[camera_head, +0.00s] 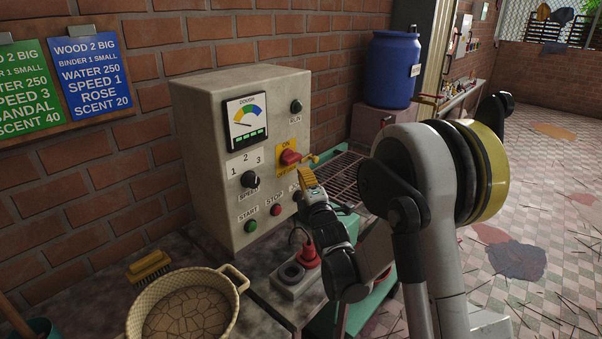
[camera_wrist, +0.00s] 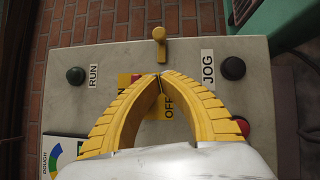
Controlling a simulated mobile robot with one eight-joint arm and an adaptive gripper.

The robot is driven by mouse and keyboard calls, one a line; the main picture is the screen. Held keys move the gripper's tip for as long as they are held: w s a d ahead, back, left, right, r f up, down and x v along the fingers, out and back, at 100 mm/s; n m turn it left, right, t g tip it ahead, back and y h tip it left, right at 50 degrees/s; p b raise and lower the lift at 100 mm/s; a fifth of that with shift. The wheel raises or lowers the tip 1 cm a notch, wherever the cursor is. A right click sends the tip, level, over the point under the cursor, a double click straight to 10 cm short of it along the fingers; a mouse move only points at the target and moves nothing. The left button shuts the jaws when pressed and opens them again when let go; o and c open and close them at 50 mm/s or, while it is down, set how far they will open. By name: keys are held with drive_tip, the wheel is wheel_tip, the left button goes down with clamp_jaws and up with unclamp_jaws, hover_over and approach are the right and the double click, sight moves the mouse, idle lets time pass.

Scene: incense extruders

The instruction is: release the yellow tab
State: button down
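The yellow tab (camera_head: 313,158) sticks out at the right side of the grey control box, beside the red ON/OFF switch (camera_head: 290,157). In the wrist view the yellow tab (camera_wrist: 159,42) stands above my fingertips, with a rounded knob on a short stem. My gripper (camera_head: 303,172) is in front of the panel, just below and right of the switch. In the wrist view the yellow fingers of my gripper (camera_wrist: 160,76) meet at their tips over the ON/OFF plate, with nothing visible between them. The tab is apart from the fingertips in that view. The fingers mostly hide the switch there.
The control box (camera_head: 212,135) also carries a dial, a speed knob (camera_head: 250,179), and start, stop and jog buttons. A basket-like bowl (camera_head: 190,310) and a yellow brush (camera_head: 149,267) are at the lower left. A blue barrel (camera_head: 390,70) stands behind right.

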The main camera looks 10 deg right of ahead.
drive_tip(key=s+d, duration=0.1)
drive_tip(key=s, duration=0.7)
drive_tip(key=shift+f, duration=0.4)
drive_tip(key=shift+d, duration=0.1)
